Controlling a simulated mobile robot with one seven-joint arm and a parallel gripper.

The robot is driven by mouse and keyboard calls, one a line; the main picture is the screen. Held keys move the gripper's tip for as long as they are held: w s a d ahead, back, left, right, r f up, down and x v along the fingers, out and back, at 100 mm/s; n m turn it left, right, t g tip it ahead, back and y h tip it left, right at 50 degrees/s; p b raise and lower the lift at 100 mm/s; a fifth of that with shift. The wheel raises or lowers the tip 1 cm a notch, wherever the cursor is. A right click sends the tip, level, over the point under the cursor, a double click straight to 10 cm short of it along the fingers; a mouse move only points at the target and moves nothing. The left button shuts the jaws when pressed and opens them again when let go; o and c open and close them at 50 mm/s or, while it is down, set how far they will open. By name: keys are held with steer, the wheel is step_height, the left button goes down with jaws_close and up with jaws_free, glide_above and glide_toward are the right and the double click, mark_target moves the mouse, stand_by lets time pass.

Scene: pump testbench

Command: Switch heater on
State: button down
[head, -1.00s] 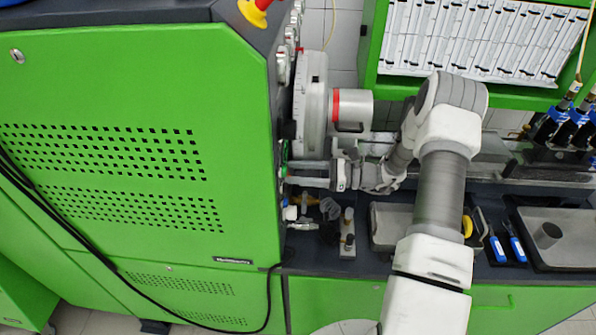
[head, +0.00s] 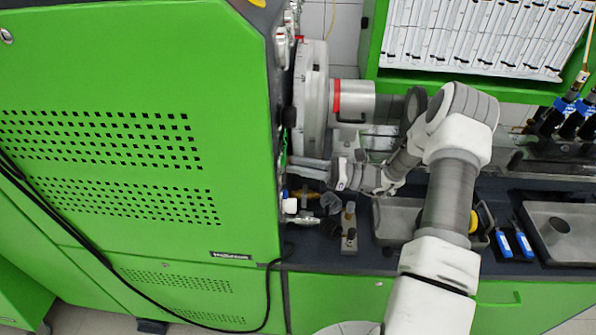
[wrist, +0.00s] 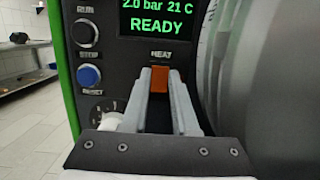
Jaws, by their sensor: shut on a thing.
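The heater switch (wrist: 160,79) is a small orange rocker under the word HEAT on the dark control panel in the wrist view. My gripper (wrist: 160,86) has its two grey fingers on either side of the switch, closed on it. Its lower part is dark between the fingers. In the head view my gripper (head: 300,166) reaches left to the side of the green test bench (head: 120,60); the switch is hidden there.
The display (wrist: 157,17) reads 2.0 bar, 21 C, READY. A black button (wrist: 84,33), a blue button (wrist: 89,76) and a white knob (wrist: 111,121) sit left of the switch. A large grey drum (head: 314,95) stands close behind my gripper. Fittings (head: 348,225) lie on the bench below.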

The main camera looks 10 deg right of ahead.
steer(key=y+b, duration=0.2)
steer(key=shift+f+t+b, duration=0.35)
steer(key=shift+f+t, duration=0.05)
steer(key=shift+r, duration=0.1)
steer(key=c, duration=0.7)
jaws_free()
steer(key=b+v, duration=0.2)
steer(key=v, duration=1)
steer(key=shift+a, duration=0.1)
